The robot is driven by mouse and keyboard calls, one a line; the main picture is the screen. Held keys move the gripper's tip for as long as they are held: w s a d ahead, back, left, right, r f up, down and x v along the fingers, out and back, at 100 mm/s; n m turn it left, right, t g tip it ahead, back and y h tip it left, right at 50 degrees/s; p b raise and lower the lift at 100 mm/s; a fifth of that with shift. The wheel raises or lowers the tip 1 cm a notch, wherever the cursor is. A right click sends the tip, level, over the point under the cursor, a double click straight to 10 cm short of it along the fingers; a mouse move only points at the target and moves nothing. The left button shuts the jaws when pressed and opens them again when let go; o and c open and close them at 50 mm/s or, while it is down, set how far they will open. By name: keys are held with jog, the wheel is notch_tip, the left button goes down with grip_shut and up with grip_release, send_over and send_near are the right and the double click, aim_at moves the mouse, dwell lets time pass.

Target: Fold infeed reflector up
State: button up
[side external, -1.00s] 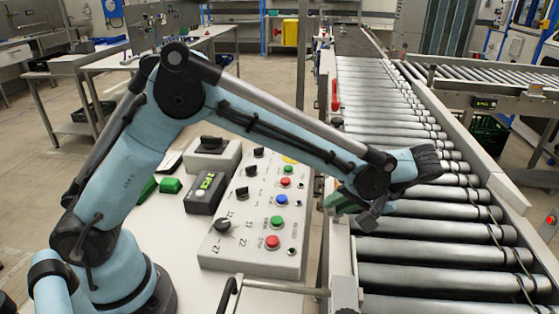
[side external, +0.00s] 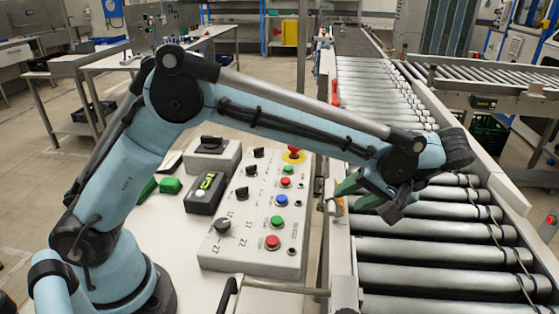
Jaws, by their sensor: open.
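My gripper (side external: 362,195) is over the near left rail of the roller conveyor (side external: 420,248), with its green fingers apart and pointing left and down. A small orange piece (side external: 339,205) shows on the rail just left of and below the fingertips. It may be the infeed reflector, but it is too small and partly covered to tell whether it is folded down or up. I see a narrow gap between it and the fingers, but cannot tell the depth. Nothing shows between the fingers.
A control box (side external: 252,232) with buttons and knobs stands on the white table left of the rail, with a red emergency stop (side external: 293,153) at its far end. A red part (side external: 335,92) sits farther up the rail. The rollers carry no crate.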

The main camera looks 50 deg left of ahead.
jog(key=shift+v, duration=1.4)
jog(key=shift+a, duration=0.1)
jog(key=n+t+h, duration=0.1)
jog(key=h, duration=0.7)
send_near(332, 206)
notch_tip(332, 206, down, 8)
jog(key=shift+s+f, duration=0.15)
jog(key=shift+f, duration=0.05)
grip_shut()
